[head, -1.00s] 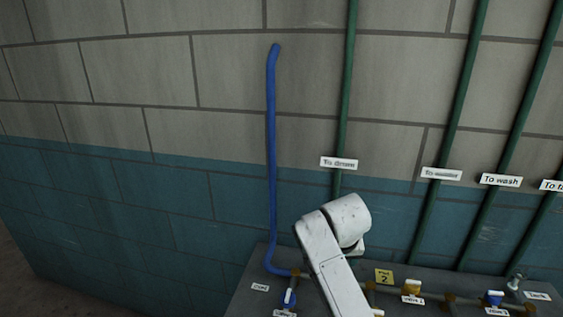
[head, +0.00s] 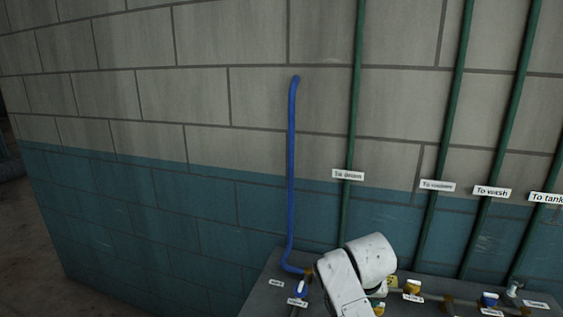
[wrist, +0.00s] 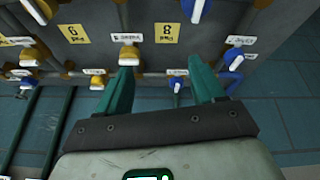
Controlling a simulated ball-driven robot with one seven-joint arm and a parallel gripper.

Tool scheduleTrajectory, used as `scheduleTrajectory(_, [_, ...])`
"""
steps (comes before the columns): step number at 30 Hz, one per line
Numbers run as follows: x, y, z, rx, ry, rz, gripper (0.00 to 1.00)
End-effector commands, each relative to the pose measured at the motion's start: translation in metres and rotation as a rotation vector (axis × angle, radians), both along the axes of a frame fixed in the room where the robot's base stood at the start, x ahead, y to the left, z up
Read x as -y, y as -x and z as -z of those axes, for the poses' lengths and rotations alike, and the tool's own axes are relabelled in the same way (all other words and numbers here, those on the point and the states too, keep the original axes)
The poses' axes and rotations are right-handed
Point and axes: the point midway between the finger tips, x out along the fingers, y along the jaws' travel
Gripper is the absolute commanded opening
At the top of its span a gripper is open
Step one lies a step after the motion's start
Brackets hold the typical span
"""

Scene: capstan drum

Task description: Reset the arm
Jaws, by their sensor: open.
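My arm (head: 345,277) shows in the head view as white links at the lower middle, in front of the bench with pipes and valves. My gripper is not clear in the head view. In the wrist view my gripper (wrist: 163,75) has two teal fingers spread apart with nothing between them. The fingers point towards a panel (wrist: 275,75) of labelled valves. A yellow valve handle (wrist: 129,56) is by the left fingertip, and a blue one (wrist: 175,84) shows between the fingers. I cannot tell whether the fingers touch any handle.
A blue pipe (head: 291,170) rises along the tiled wall. Several green pipes run up to its right, with labels such as "To wash" (head: 492,192). The grey bench (head: 262,291) carries brass pipework and valves. Open floor (head: 25,245) lies at the far left.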

Motion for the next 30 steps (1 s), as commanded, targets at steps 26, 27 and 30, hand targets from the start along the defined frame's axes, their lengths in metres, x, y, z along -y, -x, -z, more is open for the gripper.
scheduleTrajectory(26, [0.036,0.211,0.144,-0.161,-0.105,-0.046,0.68])
scheduleTrajectory(27, [0.041,0.231,0.15,-0.172,-0.108,-0.047,0.68])
scheduleTrajectory(30, [0.053,0.281,0.162,-0.2,-0.112,-0.047,0.68])
